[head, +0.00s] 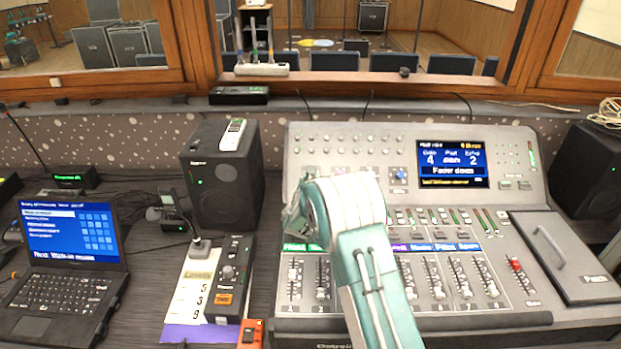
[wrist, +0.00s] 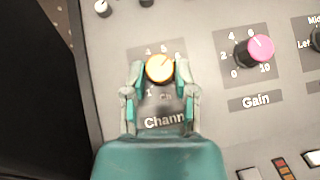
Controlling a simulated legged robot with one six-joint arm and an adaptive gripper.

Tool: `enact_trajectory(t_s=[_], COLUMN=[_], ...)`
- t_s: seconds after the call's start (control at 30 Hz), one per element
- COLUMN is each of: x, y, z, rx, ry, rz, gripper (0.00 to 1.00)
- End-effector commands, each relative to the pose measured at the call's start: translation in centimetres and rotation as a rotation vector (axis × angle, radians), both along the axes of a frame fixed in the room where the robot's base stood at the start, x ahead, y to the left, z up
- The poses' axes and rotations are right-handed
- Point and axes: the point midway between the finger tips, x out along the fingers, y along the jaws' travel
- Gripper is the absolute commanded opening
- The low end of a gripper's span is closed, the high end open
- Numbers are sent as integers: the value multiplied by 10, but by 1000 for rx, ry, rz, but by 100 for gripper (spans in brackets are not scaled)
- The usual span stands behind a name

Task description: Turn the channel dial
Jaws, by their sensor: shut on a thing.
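The channel dial (wrist: 160,69) is a knob with a yellow-orange cap in the wrist view, with a numbered scale around it and a label below that reads "Chann", the rest hidden. My gripper (wrist: 160,75) has its two teal and grey fingers on either side of the knob, shut on it. In the head view my arm covers the dial and the gripper's fingertips. The mixing console (head: 400,140) carries the dial on its sloped upper panel. Its screen (head: 452,163) shows a large 4 and 2 and the words "Fader down".
A pink Gain knob (wrist: 260,47) sits to the right of the channel dial. A blue knob (head: 400,174) is right of my arm. Faders (head: 462,277) line the lower console. A black speaker (head: 220,190) stands left, with a laptop (head: 70,245) beyond.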

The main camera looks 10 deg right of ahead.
Motion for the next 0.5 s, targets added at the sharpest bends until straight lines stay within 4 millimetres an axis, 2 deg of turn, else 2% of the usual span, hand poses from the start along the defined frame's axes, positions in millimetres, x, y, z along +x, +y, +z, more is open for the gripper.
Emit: enact_trajectory(t_s=[0.23, 0.5], x=[2, 2], y=[3, 3], z=[1, 2], rx=[92, 119], ry=[-22, -25], rz=[-104, -135], gripper=[0, 0])
